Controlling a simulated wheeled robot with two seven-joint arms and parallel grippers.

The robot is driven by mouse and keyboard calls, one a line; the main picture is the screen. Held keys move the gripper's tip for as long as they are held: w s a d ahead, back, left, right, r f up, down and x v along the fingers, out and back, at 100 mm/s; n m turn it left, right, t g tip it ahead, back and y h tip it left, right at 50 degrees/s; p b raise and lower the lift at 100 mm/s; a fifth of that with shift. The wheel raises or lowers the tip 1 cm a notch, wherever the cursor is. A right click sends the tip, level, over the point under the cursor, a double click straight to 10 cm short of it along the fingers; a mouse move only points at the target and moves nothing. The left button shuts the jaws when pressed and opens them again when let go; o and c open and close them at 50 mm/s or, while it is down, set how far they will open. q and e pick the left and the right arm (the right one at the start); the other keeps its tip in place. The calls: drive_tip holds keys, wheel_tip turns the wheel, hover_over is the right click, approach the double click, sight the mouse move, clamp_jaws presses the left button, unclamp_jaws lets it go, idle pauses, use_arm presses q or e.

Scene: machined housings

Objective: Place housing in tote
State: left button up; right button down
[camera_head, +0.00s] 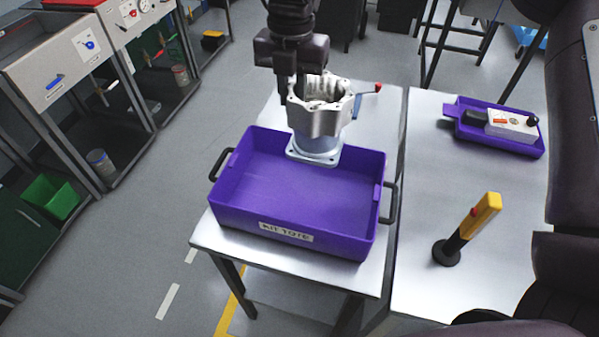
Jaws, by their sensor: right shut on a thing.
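The silver housing (318,119) has an open, lobed top and a square flange at its base. It is upright over the far part of the purple tote (230,207), labelled KIT TOTE. Its flange overlaps the tote's far wall in the picture, and I cannot tell whether it touches the tote. My right gripper (293,95) comes down from above and is shut on the left side of the housing's rim. One fingertip is partly hidden by the housing. My left gripper is not in view.
The tote stands on a metal table (213,236) and has black side handles. To the right, another table (412,287) holds a yellow-and-black upright device (480,215) and a small purple tray (540,150) with a boxed control.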

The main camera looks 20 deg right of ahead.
sight(294, 143)
drive_tip(key=shift+s+f, duration=0.2)
drive_tip(key=shift+f, duration=0.1)
drive_tip(key=f, duration=0.1)
drive_tip(key=s+f, duration=0.1)
drive_tip(key=f, duration=0.1)
drive_tip(key=shift+s+a, duration=0.25)
drive_tip(key=shift+a, duration=0.05)
wheel_tip(294, 143, down, 4)
drive_tip(key=shift+r+b, duration=0.1)
drive_tip(key=shift+b, duration=0.3)
drive_tip(key=f, duration=0.4)
drive_tip(key=shift+w+d, duration=0.15)
drive_tip(key=shift+w, duration=0.15)
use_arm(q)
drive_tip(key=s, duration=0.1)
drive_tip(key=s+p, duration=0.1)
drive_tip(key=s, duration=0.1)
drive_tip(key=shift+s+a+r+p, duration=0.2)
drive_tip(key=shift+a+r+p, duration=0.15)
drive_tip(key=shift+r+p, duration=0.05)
use_arm(e)
wheel_tip(294, 143, down, 8)
drive_tip(key=shift+r, duration=0.2)
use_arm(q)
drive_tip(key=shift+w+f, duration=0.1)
use_arm(e)
drive_tip(key=shift+f, duration=0.15)
